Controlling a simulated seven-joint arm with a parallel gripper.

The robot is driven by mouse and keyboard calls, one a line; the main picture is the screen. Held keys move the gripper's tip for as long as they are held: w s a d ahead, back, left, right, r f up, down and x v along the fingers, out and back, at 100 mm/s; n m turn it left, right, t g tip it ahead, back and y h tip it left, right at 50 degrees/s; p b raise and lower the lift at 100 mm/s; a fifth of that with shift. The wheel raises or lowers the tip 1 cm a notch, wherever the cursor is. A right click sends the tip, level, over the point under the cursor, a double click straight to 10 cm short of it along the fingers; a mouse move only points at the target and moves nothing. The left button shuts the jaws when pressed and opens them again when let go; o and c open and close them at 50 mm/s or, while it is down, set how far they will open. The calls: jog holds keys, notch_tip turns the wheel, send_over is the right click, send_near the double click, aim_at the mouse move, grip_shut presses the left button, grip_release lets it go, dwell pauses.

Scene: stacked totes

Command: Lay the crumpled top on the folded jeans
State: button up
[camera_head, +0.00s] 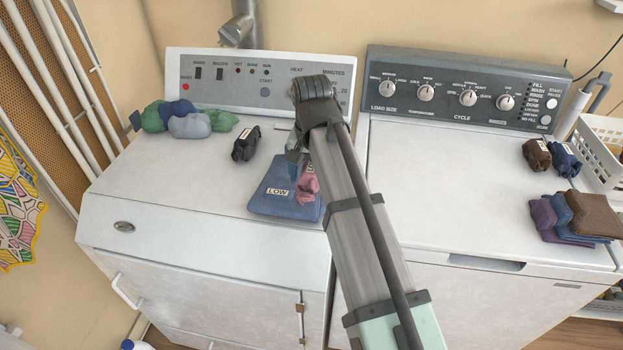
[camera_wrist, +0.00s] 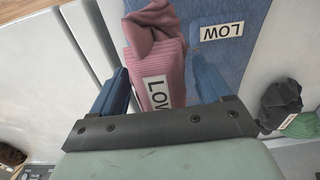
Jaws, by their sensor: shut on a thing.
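The crumpled top (camera_head: 308,184) is pink with a white tag, and it is between the fingers of my gripper (camera_head: 300,166). In the wrist view the pink top (camera_wrist: 154,60) fills the space between the two blue fingers, and my gripper (camera_wrist: 163,85) is shut on it. The folded jeans (camera_head: 268,203) are a flat blue stack with a LOW label on the left machine. They also show in the wrist view (camera_wrist: 225,62), behind and to the right of the top. The top overlaps the right part of the jeans in the head view; I cannot tell whether it touches them.
A black crumpled piece (camera_head: 246,144) lies left of the jeans, with a green and blue pile (camera_head: 186,124) farther left. On the right machine are brown (camera_head: 537,155) and navy (camera_head: 565,160) crumpled pieces and a folded stack (camera_head: 590,217). Control panels stand behind.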

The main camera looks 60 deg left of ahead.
aim_at(311, 166)
jog(key=shift+f, duration=1.1)
jog(key=shift+f, duration=0.15)
jog(key=o, duration=1.1)
notch_tip(311, 166, up, 12)
jog(key=shift+r, duration=0.2)
